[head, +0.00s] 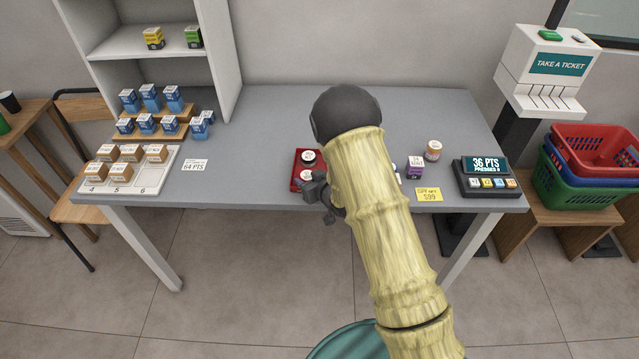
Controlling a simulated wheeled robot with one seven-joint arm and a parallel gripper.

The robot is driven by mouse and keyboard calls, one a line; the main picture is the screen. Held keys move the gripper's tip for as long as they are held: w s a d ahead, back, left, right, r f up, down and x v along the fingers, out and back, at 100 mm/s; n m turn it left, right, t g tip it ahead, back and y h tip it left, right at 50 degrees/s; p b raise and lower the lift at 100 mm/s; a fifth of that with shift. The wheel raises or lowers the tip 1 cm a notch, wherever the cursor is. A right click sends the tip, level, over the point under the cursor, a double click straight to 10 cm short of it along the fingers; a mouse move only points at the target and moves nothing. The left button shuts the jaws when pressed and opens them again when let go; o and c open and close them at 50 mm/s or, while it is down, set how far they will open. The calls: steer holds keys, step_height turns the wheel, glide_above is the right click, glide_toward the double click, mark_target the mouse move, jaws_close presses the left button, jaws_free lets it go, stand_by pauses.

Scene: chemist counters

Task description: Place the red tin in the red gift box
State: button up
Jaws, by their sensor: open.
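The red gift box (295,170) is a shallow red tray on the grey counter, just left of my arm. A small round tin with a pale lid and dark side (308,158) sits in its back part. A second round tin with a pale lid and reddish side (306,175) sits in its front part, close to my gripper. My gripper (318,194) is open at the front right corner of the box. My arm hides the box's right side and the counter behind it. I cannot tell whether the fingers touch the front tin.
The counter's left middle is mostly clear.

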steer(key=shift+s+f+g+p, duration=0.3)
steer(key=shift+s+f, duration=0.05)
steer(key=shift+s, duration=0.05)
steer(key=shift+s+d, duration=0.1)
steer(key=shift+s, duration=0.1)
steer(key=b+v, duration=0.1)
steer(key=v, duration=1)
steer(key=shift+r, duration=0.45)
steer(key=s+d+r+m+g+h, duration=0.3)
steer(key=s+d+r+h, duration=0.2)
steer(key=d, duration=0.4)
steer(key=s+d+r+m+g, duration=0.1)
steer(key=s+r+g, duration=0.1)
steer(key=s, duration=0.4)
steer(key=s+d+r+m+g+h, duration=0.1)
steer(key=s+d+r+m+g, duration=0.1)
steer(key=s, duration=0.5)
steer(key=shift+g, duration=0.4)
